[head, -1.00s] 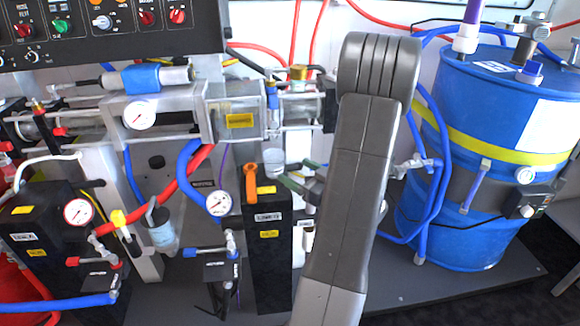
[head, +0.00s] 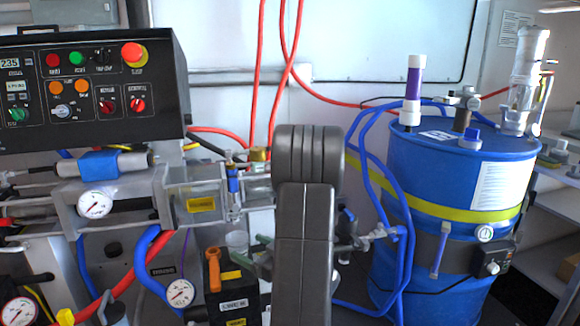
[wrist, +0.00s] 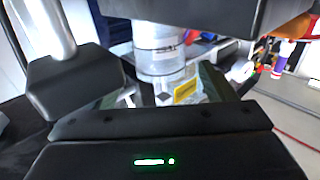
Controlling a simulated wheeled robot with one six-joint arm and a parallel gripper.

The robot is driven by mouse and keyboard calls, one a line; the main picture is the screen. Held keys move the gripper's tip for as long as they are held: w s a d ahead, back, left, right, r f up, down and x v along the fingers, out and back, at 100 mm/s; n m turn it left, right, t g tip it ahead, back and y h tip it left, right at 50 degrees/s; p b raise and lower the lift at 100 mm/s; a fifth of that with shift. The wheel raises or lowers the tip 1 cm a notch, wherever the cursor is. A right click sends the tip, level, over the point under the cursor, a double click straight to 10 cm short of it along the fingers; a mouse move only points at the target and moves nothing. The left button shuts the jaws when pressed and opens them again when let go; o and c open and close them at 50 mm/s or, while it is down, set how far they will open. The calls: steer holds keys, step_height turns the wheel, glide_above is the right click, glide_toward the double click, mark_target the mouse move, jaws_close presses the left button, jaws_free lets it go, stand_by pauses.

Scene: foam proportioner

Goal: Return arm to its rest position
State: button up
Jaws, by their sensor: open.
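My arm (head: 305,230) stands upright in the middle of the head view as a thick grey link with a ribbed, rounded top. It covers part of the proportioner behind it. My gripper (wrist: 163,88) shows in the wrist view, with dark fingers spread apart beyond its black body with green lights. I see nothing held between them. A clear cylinder and a yellow label show beyond the fingers; I cannot tell how far off they are. In the head view the gripper is largely hidden behind the arm link.
The control panel (head: 85,90) hangs at upper left over the proportioner's metal cylinders (head: 190,195). A blue drum (head: 430,270) with a yellow band stands at right. Blue hoses (head: 365,160) and red hoses (head: 255,70) run close beside my arm. The white back wall is behind.

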mark_target(230, 240)
steer(key=b+x, duration=0.1)
steer(key=x, duration=0.6)
steer(key=shift+w+a+f, duration=0.1)
steer(key=shift+a+f, duration=0.05)
steer(key=shift+f, duration=0.05)
steer(key=shift+r, duration=0.15)
steer(key=p+v, duration=0.2)
steer(key=v, duration=1)
steer(key=b+x, duration=0.2)
steer(key=x, duration=1)
steer(key=shift+a+f, duration=0.1)
steer(key=shift+f, duration=0.15)
steer(key=r, duration=0.1)
steer(key=r+p, duration=0.1)
steer(key=shift+s+d+r, duration=0.25)
steer(key=shift+s, duration=0.05)
steer(key=shift+s+d+f, duration=0.1)
steer(key=shift+s+f, duration=0.05)
steer(key=shift+s, duration=0.35)
steer(key=shift+s+f, duration=0.1)
steer(key=shift+s, duration=0.1)
